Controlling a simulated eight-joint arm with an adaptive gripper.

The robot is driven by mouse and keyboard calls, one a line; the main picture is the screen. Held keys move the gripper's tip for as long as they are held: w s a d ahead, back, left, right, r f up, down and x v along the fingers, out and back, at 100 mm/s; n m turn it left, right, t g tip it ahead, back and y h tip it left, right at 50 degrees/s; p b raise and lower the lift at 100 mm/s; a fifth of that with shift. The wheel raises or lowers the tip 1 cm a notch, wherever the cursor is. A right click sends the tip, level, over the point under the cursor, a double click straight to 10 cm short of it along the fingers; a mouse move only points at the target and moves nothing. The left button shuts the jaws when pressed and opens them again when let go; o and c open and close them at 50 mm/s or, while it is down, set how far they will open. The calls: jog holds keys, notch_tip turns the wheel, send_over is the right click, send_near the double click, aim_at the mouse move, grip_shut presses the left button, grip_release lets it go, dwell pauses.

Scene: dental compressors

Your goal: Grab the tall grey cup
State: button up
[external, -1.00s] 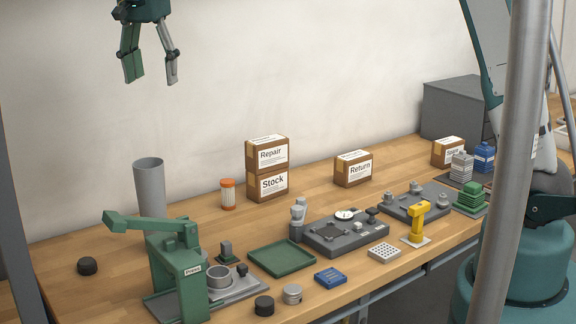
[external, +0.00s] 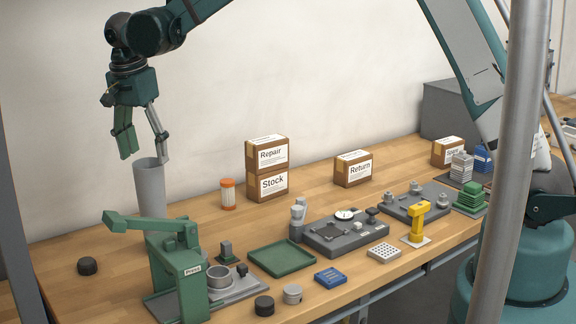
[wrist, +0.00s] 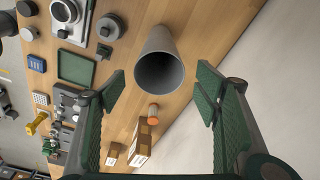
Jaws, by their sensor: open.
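The tall grey cup (external: 149,190) stands upright on the wooden bench, behind the green press. Its lower part is partly hidden by the press in the external view. My gripper (external: 142,158) is open, fingers pointing down, at about the height of the cup's rim in the picture. In the wrist view the open mouth of the cup (wrist: 160,72) shows between and beyond my two fingers (wrist: 160,88). The fingers look empty, and I see no clear contact with the cup.
The green press (external: 180,270) stands in front of the cup. An orange filter jar (external: 228,194) and the stacked Repair (external: 267,153) and Stock (external: 267,185) boxes are to its right. A black puck (external: 87,266) lies at left. The wall is behind the bench.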

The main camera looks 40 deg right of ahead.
aim_at(153, 208)
jog(key=shift+f, duration=1.3)
jog(key=shift+f, duration=0.1)
jog(key=shift+d+f, duration=0.2)
jog(key=shift+f, duration=1)
jog(key=shift+f, duration=0.1)
jog(key=shift+w+d+f+p, duration=0.1)
jog(key=shift+d+f+p, duration=0.05)
jog(key=shift+f, duration=0.65)
jog(key=shift+w+d+f+p, duration=0.1)
jog(key=shift+d+f+p, duration=0.05)
jog(key=shift+f, duration=0.7)
jog(key=shift+w+d+f+p, duration=0.1)
jog(key=shift+d+f+p, duration=0.05)
jog(key=shift+f, duration=0.65)
jog(key=shift+c, duration=0.2)
jog(key=c, duration=1)
